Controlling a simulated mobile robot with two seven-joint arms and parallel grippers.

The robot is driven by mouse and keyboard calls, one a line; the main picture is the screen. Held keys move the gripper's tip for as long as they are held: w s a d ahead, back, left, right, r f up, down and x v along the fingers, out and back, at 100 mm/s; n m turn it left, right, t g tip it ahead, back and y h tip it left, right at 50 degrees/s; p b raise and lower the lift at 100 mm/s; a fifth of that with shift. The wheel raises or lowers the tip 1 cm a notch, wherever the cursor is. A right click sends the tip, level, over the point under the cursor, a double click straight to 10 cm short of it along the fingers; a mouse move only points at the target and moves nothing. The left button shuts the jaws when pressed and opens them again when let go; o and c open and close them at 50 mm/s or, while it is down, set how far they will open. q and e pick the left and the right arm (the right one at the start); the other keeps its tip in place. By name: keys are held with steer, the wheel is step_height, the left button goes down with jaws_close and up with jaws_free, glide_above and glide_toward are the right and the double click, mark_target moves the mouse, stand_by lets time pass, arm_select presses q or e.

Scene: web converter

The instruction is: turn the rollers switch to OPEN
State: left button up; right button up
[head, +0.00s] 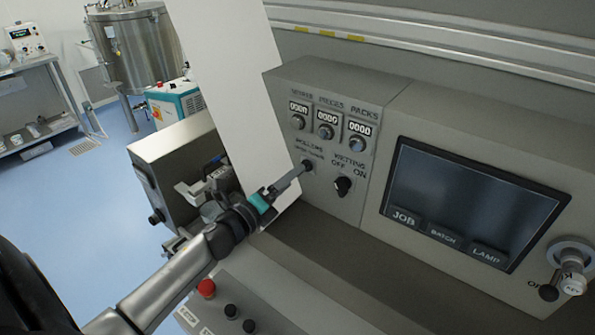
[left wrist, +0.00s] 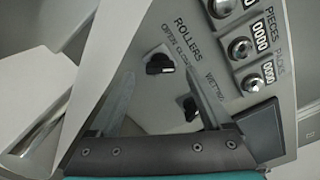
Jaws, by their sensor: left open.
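The rollers switch (left wrist: 160,64) is a small black knob on the grey panel, under the label ROLLERS, in the left wrist view. Its white mark is on its right side in that picture, seemingly toward the CLOSED label; the small lettering is blurred. In the head view the rollers switch (head: 307,165) is partly hidden by my fingertips. My left gripper (head: 297,172) reaches the panel from the left, its tips close to the knob. In the left wrist view my left gripper (left wrist: 162,78) is open, with the knob between the fingers. I cannot tell whether they touch it. My right gripper is not in view.
The wetting switch (head: 343,186) is just right of the rollers switch. Counters with knobs (head: 326,131) sit above. A dark screen (head: 470,205) is at the right. A white sheet (head: 225,75) hangs close behind my left arm. A red button (head: 206,288) stands below.

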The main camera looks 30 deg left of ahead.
arm_select(q)
steer(key=shift+w+d, duration=0.15)
steer(key=shift+w, duration=1.7)
steer(key=shift+c, duration=0.3)
jaws_close()
steer(key=shift+n, duration=0.3)
steer(key=n+p, duration=0.4)
steer(key=n, duration=0.7)
steer(key=shift+n, duration=0.3)
